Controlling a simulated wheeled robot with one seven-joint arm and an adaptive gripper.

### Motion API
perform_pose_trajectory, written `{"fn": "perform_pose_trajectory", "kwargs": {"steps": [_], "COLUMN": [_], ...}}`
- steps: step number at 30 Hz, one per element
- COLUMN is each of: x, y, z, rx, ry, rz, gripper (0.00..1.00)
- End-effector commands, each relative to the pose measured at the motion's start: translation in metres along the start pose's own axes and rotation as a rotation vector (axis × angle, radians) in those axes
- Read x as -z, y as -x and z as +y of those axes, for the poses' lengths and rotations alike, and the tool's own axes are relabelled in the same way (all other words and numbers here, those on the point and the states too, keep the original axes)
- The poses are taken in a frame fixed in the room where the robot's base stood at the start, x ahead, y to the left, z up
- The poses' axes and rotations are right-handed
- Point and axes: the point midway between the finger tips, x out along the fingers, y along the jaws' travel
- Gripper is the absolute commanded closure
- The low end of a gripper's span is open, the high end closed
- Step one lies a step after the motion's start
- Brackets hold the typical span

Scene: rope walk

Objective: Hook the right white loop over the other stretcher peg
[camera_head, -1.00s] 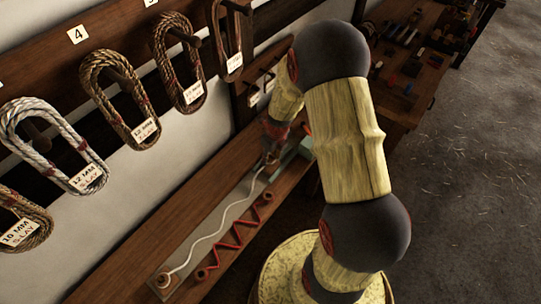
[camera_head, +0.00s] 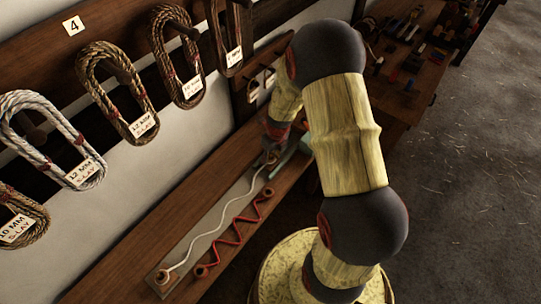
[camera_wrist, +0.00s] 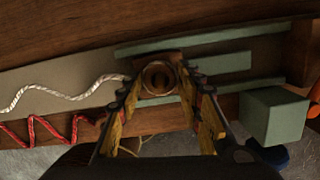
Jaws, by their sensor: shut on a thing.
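The white cord (camera_head: 215,232) runs in a wavy line along the board, from a round wooden peg (camera_head: 162,277) at the lower left up to my gripper (camera_head: 270,158). In the wrist view the white cord (camera_wrist: 62,96) reaches the left finger of my gripper (camera_wrist: 162,88). A round, ring-like wooden peg top (camera_wrist: 157,78) shows between my fingertips. My gripper is shut on the right white loop, which is mostly hidden by the fingers. I cannot tell whether the loop is around the peg or only beside it.
A red zigzag cord (camera_head: 237,228) lies in front, between two smaller pegs. A green block (camera_wrist: 273,116) stands right of my gripper. Coiled ropes (camera_head: 118,90) hang on the wall behind. A cluttered bench (camera_head: 410,65) stands at the back right.

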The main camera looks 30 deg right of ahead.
Motion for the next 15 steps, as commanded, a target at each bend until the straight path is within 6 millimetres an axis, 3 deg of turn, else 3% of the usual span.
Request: {"fn": "perform_pose_trajectory", "kwargs": {"steps": [6, 7, 15], "x": [-0.0001, -0.0001, 0.0], "y": [-0.0001, -0.0001, -0.0001], "z": [-0.0001, -0.0001, 0.0], "rx": [0.0, 0.0, 0.0], "ry": [0.0, 0.0, 0.0], "rz": [0.0, 0.0, 0.0], "gripper": [0.81, 0.63, 0.48]}}
